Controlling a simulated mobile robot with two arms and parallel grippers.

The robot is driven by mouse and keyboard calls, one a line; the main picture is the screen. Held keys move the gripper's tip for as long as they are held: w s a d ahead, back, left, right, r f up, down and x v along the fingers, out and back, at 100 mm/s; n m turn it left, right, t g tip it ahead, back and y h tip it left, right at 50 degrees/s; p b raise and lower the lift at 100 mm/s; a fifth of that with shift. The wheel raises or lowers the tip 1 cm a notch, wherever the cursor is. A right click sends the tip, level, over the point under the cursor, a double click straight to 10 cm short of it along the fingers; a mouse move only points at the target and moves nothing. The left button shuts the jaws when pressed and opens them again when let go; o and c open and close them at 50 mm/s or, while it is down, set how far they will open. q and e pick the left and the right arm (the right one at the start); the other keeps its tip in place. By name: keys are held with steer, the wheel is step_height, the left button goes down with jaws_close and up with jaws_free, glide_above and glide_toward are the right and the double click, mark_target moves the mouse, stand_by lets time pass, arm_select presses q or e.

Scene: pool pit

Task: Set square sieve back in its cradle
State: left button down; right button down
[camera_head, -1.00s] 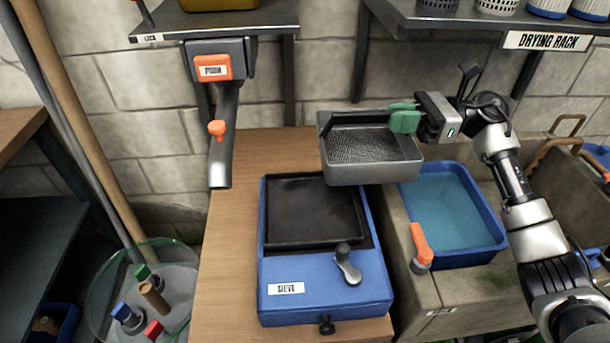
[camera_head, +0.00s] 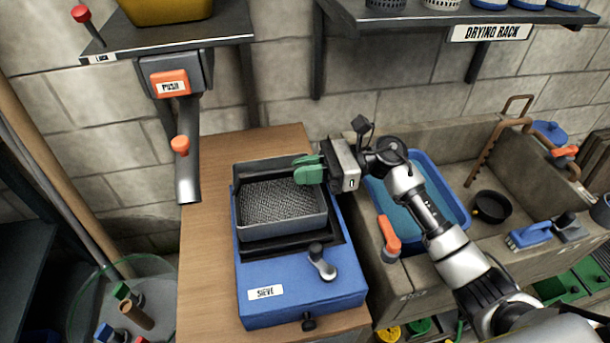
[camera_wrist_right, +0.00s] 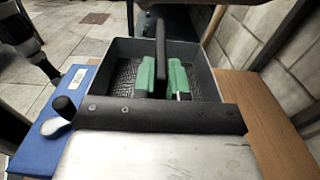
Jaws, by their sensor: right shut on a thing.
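The square sieve (camera_head: 283,207), a grey open box with a mesh floor, is at the black cradle (camera_head: 290,252) on top of the blue sieve base (camera_head: 302,283). It sits over the recess, slightly turned, with cradle rim showing along its front and right; I cannot tell whether it is fully seated. My right gripper (camera_head: 308,170) has green fingers shut on the sieve's right back wall. In the right wrist view the green fingers (camera_wrist_right: 163,77) straddle that wall, with mesh below them. My left gripper is not in view.
A knobbed lever (camera_head: 321,262) stands on the base, front right. The sink with a blue basin (camera_head: 455,215) is to the right. A chute (camera_head: 188,165) hangs at the left, and the drying rack shelf (camera_head: 440,18) is above. Bare wooden bench (camera_head: 205,255) shows left of the base.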

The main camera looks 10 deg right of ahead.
step_height(320, 180, down, 2)
steer(key=shift+f, duration=0.1)
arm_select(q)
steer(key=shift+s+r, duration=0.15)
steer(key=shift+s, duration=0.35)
arm_select(e)
steer(key=shift+f, duration=0.15)
steer(key=shift+f+b, duration=0.25)
steer(key=shift+b, duration=0.05)
steer(key=c, duration=1.2)
jaws_free()
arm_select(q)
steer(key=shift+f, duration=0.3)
arm_select(e)
steer(key=shift+o, duration=0.2)
steer(key=shift+r, duration=0.1)
